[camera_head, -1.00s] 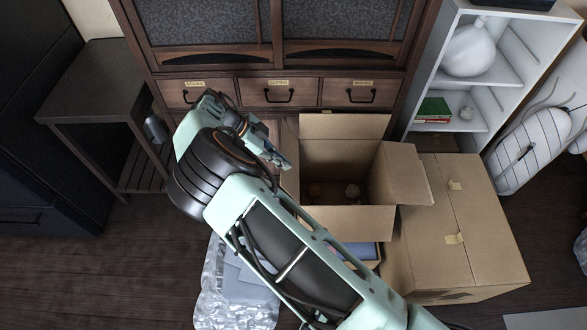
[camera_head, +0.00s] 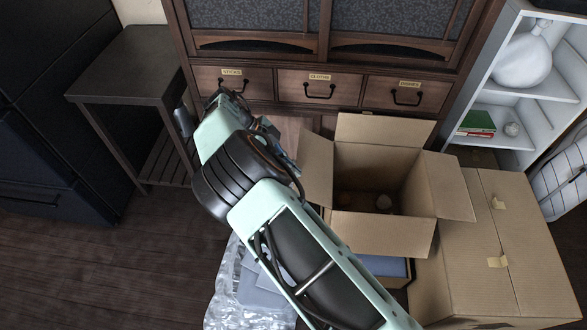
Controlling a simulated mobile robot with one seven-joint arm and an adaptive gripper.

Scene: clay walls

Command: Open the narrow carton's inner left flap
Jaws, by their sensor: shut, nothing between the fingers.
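An open brown carton (camera_head: 380,221) stands at the centre right, in front of the wooden cabinet. Its back flap (camera_head: 385,130) stands up, its right flap (camera_head: 450,186) leans outward, and its front flap (camera_head: 380,235) hangs down over the front. Its left flap (camera_head: 316,168) stands tilted outward at the left edge. Small items lie on the dark carton floor. My gripper (camera_head: 289,158) is left of the left flap, shut and empty, partly hidden by my wrist. I cannot tell whether it touches the flap.
A taped, closed carton (camera_head: 500,235) stands close on the right. A white shelf (camera_head: 500,95) is behind it. A drawer cabinet (camera_head: 320,85) stands behind, and a dark side table (camera_head: 130,65) at left. Silvery plastic wrap (camera_head: 235,290) lies under my arm. Floor at left is clear.

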